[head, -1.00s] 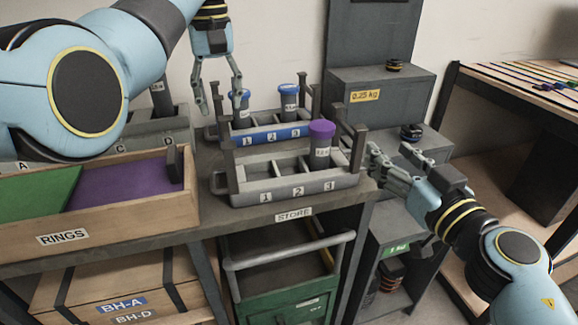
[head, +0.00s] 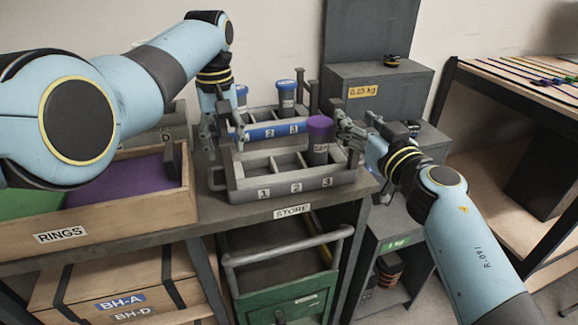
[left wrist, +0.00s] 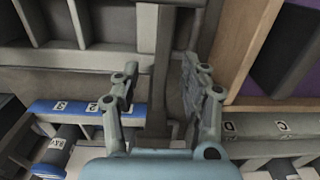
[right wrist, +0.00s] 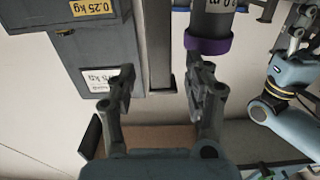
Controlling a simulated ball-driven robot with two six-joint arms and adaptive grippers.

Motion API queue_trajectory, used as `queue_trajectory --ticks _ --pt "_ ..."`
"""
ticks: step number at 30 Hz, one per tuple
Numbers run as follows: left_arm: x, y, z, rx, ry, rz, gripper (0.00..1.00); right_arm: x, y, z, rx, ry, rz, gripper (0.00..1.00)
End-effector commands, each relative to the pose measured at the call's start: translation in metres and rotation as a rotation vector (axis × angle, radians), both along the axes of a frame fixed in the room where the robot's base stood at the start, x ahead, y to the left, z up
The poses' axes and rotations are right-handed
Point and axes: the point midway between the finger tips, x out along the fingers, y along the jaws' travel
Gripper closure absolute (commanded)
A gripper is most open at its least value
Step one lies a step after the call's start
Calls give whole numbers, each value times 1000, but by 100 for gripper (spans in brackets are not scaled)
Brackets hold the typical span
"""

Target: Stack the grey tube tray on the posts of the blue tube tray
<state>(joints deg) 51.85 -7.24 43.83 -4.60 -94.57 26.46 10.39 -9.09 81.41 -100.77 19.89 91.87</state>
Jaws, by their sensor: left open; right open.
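The grey tube tray (head: 245,184) stands at the front of the table, with a purple-capped tube (head: 318,138) in compartment 3. The blue tube tray (head: 268,132) stands just behind it and holds blue-capped tubes, one at its right (head: 286,98) and one at its left (head: 242,92). My left gripper (head: 217,140) is open at the grey tray's left end; in the left wrist view a grey post (left wrist: 162,60) lies between its fingers. My right gripper (head: 350,128) is open at the right end; a post (right wrist: 157,45) shows between its fingers, beside the purple cap (right wrist: 207,46).
A wooden box labelled RINGS (head: 115,222) stands left of the trays. A dark grey weight stand (head: 385,95) is at the back right. Below are a green cart (head: 285,298) and a wooden crate (head: 130,280). The table's front edge is close to the grey tray.

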Motion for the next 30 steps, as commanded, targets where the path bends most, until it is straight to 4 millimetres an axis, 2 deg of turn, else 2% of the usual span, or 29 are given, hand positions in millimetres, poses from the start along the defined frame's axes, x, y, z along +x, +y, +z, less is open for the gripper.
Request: queue_trajectory --ticks 8,18,20,30 --pt "0 0 -1 0 0 0 56 1 0 0 0 -1 0 48" --pt "0 0 0 0 0 0 100 1 0 0 0 -1 0 93" --pt "0 0 0 0 0 0 100 1 0 0 0 -1 0 100" --pt "0 -3 0 -6 -2 -2 100 0 1 -1 2 2 2 100"
